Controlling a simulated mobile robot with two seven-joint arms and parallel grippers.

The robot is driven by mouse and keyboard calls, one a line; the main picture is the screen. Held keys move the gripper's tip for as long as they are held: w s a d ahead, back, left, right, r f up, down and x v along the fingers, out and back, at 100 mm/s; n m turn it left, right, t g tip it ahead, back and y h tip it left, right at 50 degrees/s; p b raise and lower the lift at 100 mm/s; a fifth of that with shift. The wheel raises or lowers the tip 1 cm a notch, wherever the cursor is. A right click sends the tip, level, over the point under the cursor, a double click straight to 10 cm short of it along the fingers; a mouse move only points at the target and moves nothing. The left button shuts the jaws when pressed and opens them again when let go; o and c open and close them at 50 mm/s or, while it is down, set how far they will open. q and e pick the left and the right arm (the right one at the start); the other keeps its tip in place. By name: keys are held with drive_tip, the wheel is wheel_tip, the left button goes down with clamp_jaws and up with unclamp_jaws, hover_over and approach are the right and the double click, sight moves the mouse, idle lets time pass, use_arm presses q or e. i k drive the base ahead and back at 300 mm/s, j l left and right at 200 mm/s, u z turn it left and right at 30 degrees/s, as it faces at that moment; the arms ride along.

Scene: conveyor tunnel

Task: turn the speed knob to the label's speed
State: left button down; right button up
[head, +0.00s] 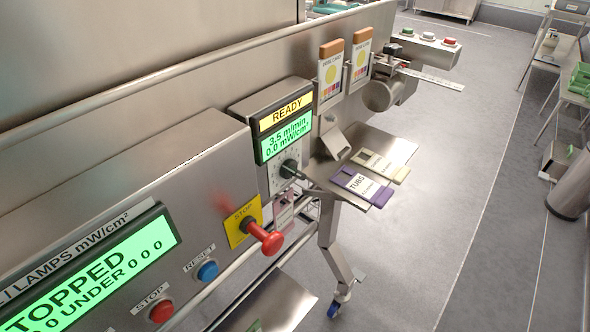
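The speed knob (289,167) is a dark round knob on a pale dial plate, below a small display (284,125). The display reads READY, 3.5 m/min and 0.0 mW/cm. A purple-edged label card marked TUBS (361,184) lies on a small metal shelf (398,146) right of the knob. A second card with a yellow-green edge (381,165) lies behind it. The smaller print on both cards is too small to read. Neither of my grippers is in view.
A red STOP mushroom button (268,240) sticks out left of and below the knob. A blue RESET button (208,271) and red STOP button (162,311) sit beside a large display reading STOPPED (95,270). Two dose cards (331,75) stand upright behind. Open floor lies right.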

sight(289, 168)
drive_tip(key=k+l+u, duration=0.25)
drive_tip(key=l, duration=0.3)
drive_tip(key=k+l+u, duration=0.25)
drive_tip(key=k+l, duration=0.15)
